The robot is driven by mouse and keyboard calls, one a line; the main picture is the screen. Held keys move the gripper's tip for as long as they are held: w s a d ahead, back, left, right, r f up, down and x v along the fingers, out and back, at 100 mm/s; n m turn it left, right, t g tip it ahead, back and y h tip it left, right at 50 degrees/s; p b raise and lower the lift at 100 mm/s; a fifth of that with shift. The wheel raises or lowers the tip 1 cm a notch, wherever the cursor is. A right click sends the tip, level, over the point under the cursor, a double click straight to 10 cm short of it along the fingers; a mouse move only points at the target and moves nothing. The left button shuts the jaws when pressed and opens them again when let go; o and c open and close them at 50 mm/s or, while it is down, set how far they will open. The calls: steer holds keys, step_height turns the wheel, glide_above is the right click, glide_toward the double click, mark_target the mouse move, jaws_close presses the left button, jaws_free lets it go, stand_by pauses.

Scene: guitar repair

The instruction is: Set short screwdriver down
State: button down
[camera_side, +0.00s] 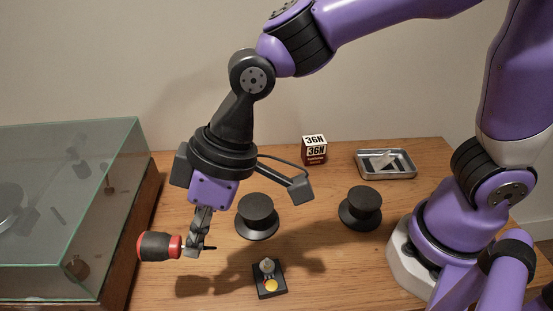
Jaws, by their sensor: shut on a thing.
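The short screwdriver (159,246) has a stubby red and black handle and a short dark shaft. It lies roughly level, with its handle to the left. My gripper (197,247) is shut on the screwdriver at the shaft side, just right of the red collar. The dark tip sticks out to the right of the fingers. The screwdriver appears held above the wooden table (215,268), near the right edge of the glass-lidded case. The exact height of the screwdriver over the table cannot be told.
A glass-lidded wooden case (133,243) stands at left. Two black knobs (257,217) (361,208) stand mid-table. A small box (314,149) and a metal tray (400,174) stand behind.

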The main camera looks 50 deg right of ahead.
steer(key=w+d+f, duration=0.1)
steer(key=w+f, duration=0.1)
steer(key=w+d+f, duration=0.2)
steer(key=w+f, duration=0.1)
steer(key=w+d+f, duration=0.1)
steer(key=w+f, duration=0.1)
steer(key=w, duration=0.1)
steer(key=shift+w+d+f, duration=0.15)
steer(key=shift+f, duration=1.9)
steer(key=shift+f, duration=0.15)
steer(key=c, duration=1)
jaws_free()
steer(key=shift+c, duration=0.2)
